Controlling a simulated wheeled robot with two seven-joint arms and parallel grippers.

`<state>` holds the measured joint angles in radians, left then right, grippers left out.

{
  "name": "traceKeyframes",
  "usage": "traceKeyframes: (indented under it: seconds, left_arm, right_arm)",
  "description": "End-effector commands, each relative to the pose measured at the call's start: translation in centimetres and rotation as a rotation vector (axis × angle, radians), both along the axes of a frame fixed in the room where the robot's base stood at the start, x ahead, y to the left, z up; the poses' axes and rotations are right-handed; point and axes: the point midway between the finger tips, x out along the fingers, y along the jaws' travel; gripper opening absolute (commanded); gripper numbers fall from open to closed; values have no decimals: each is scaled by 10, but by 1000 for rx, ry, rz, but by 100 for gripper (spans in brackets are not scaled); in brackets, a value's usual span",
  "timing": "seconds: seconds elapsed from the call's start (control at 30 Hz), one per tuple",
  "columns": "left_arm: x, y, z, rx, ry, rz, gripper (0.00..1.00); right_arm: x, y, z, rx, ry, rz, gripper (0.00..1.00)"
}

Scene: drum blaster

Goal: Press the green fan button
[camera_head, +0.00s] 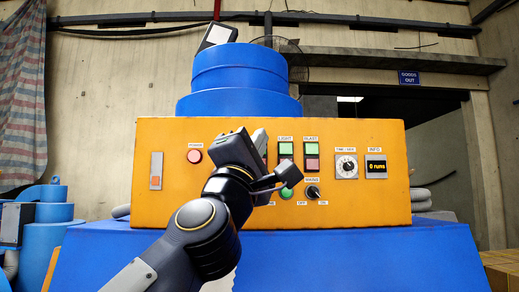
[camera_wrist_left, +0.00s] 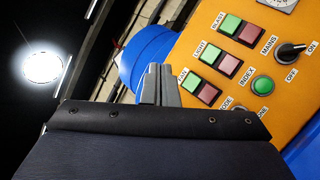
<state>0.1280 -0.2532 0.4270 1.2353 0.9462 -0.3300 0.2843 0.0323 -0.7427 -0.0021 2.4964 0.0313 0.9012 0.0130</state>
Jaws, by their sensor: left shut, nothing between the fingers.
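The orange control panel (camera_head: 375,200) faces me. In the left wrist view the green fan button (camera_wrist_left: 191,82) sits beside a red one (camera_wrist_left: 208,94), next to the label FAN. In the head view my left gripper and wrist mostly hide this pair. My left gripper (camera_head: 256,140) is in front of the panel, left of the light buttons. In the left wrist view its two fingers (camera_wrist_left: 160,68) are shut together and empty, just left of the green fan button. I cannot tell whether they touch the panel. My right gripper is not in view.
Green and red light (camera_head: 286,148) and blast (camera_head: 311,148) buttons are right of the gripper. The mains knob (camera_head: 313,192), green index button (camera_wrist_left: 262,86) and timer dial (camera_head: 346,167) are nearby. A red power button (camera_head: 194,156) is left. A blue drum (camera_head: 240,70) stands above.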

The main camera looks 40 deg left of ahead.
Motion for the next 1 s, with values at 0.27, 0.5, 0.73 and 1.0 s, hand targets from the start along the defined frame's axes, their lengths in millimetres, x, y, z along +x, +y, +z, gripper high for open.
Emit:
traceKeyframes:
  seconds: [0.27, 0.5, 0.73, 1.0]
  left_arm:
    - [6, 4, 0, 2, 1, 0, 0]
    - [30, 24, -1, 2, 3, 2, 0]
    - [54, 44, -2, 2, 2, 0, 0]
    - [67, 55, -1, 3, 2, 0, 0]
  right_arm:
    - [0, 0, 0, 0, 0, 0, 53]
    - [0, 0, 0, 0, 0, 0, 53]
    - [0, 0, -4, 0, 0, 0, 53]
    - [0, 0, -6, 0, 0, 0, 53]
